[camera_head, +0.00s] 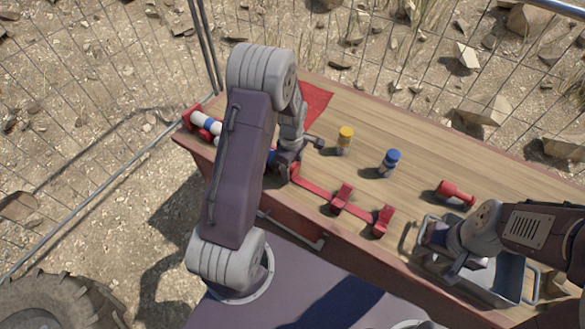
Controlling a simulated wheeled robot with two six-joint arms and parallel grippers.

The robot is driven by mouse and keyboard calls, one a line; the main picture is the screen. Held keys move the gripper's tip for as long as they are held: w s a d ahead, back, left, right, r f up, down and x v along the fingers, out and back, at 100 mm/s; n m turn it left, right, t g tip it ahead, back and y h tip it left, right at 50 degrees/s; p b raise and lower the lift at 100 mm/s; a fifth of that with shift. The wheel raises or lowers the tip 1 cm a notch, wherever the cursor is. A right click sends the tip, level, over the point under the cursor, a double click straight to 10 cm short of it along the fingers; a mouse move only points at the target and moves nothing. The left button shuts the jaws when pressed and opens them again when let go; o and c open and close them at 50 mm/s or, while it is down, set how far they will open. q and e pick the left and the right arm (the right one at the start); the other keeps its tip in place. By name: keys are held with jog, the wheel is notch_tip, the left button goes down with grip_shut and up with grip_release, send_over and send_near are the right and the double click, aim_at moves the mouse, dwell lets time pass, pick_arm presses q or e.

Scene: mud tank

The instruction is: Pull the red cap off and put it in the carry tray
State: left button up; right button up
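A white tube with a blue band (208,125) lies along a red rack (317,188) at the table's left front; my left arm hides its middle. A bit of blue shows beside my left gripper (291,164), which points down at the right end of the tube. Red shows at that gripper, but I cannot tell cap from rack. Whether its fingers are closed is unclear. The grey metal carry tray (512,277) is at the lower right. My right gripper (452,262) hangs over its left part, with its fingers too unclear to read.
A yellow-topped bottle (345,141) and a blue-topped bottle (389,163) stand on the wooden table (420,140). A red bottle-like object (455,193) lies near the tray. Empty red rack supports (382,221) stick up at the front. A red cloth (316,103) lies behind.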

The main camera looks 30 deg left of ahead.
pick_arm(q)
jog(key=shift+s+d, duration=0.15)
jog(key=shift+d, duration=2.35)
notch_tip(320, 180, up, 8)
jog(key=p, duration=0.7)
jog(key=shift+f, duration=0.25)
